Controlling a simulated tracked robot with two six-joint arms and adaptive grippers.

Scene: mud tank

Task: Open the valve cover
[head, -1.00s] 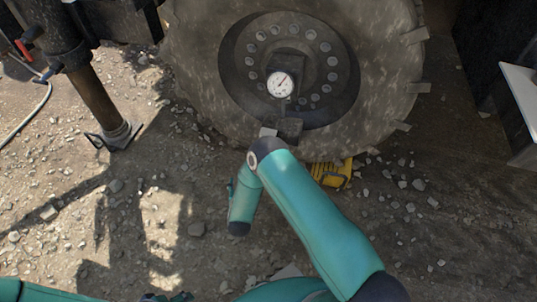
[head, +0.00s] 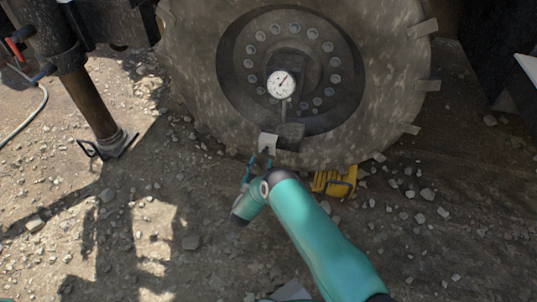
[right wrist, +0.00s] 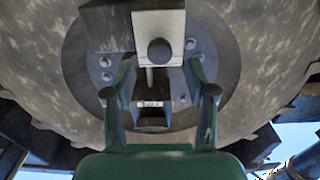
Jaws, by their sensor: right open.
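A pale grey plate (head: 268,141), which looks like the valve cover, sits at the left of a dark box (head: 290,136) low on the big wheel's hub. In the right wrist view the plate (right wrist: 172,22) carries a dark round knob (right wrist: 159,51). A white dial gauge (head: 281,84) stands above the box on a thin stem. My right gripper (head: 261,160) is open just below the plate. In the right wrist view its two fingertips (right wrist: 160,92) are apart with the knob between and beyond them; contact cannot be told. My left gripper is out of view.
The large muddy wheel (head: 195,75) fills the space behind the box. A yellow object (head: 335,181) lies at the wheel's foot. A rusty support leg (head: 92,104) stands at the left on stony ground. The ground at the lower left is open.

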